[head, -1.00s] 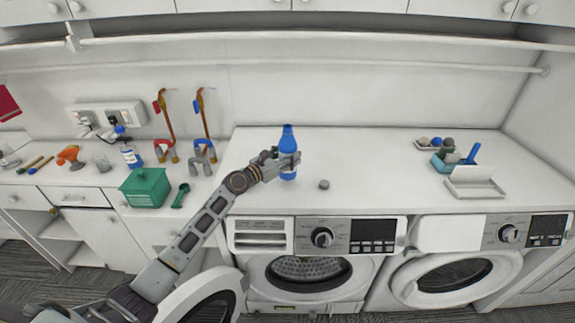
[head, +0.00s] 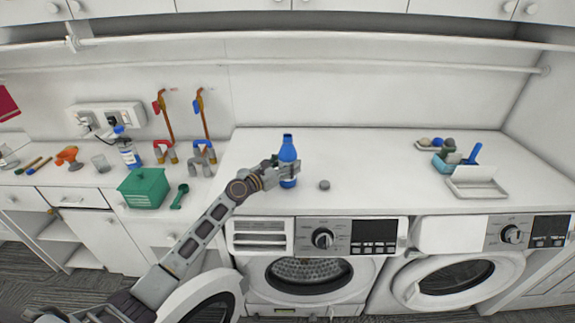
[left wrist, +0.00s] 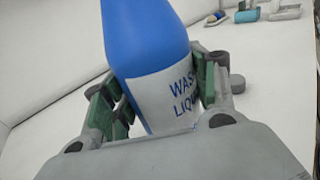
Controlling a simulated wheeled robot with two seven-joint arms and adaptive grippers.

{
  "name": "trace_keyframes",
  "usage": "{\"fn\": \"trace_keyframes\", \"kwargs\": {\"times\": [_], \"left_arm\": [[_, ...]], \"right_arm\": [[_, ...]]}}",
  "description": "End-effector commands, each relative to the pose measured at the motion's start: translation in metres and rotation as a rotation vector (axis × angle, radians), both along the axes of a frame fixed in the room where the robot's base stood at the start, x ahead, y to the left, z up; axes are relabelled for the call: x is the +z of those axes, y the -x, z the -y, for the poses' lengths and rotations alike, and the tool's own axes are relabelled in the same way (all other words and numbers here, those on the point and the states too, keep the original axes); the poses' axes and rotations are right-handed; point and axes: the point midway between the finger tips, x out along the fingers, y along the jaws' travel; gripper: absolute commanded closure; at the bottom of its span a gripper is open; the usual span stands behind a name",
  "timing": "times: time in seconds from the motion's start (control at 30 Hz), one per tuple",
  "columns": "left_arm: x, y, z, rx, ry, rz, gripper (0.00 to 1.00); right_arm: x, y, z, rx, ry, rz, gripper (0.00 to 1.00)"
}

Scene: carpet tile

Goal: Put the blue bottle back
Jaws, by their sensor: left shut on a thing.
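The blue bottle (head: 288,152) is upright on or just above the white counter over the left washing machine. In the left wrist view the bottle (left wrist: 145,45) fills the middle, with a white label reading "WAS… LIQU…". My left gripper (head: 284,173) is shut on the bottle's lower part, one finger on each side; its green-padded fingers show in the left wrist view (left wrist: 160,95). I cannot tell whether the bottle's base touches the counter. My right gripper is not in view.
A small grey round cap (head: 324,185) lies on the counter right of the bottle. A green box (head: 145,188) and a green scoop (head: 180,197) are on the left. A teal caddy (head: 447,163) and a white tray (head: 476,188) stand at the right.

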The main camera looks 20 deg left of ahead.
Motion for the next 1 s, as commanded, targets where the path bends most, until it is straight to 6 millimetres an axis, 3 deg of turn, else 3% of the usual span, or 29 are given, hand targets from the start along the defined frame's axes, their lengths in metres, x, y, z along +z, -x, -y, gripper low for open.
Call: {"fn": "trace_keyframes", "kwargs": {"times": [0.23,0.27,0.43,1.0], "left_arm": [[-0.0007,-0.0003,-0.0001,0.001,0.001,0.003,0.82],[-0.0026,0.0,0.0001,0.0,0.0,0.0,0.4],[-0.0021,0.0,0.0,0.0,0.0,0.0,0.2],[0.0002,0.0023,-0.0017,0.0,-0.001,0.0,0.2]], "right_arm": [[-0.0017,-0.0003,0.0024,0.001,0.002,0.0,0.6],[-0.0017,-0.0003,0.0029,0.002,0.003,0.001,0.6],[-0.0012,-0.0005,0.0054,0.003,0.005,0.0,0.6],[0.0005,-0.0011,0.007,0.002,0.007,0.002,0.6]]}}
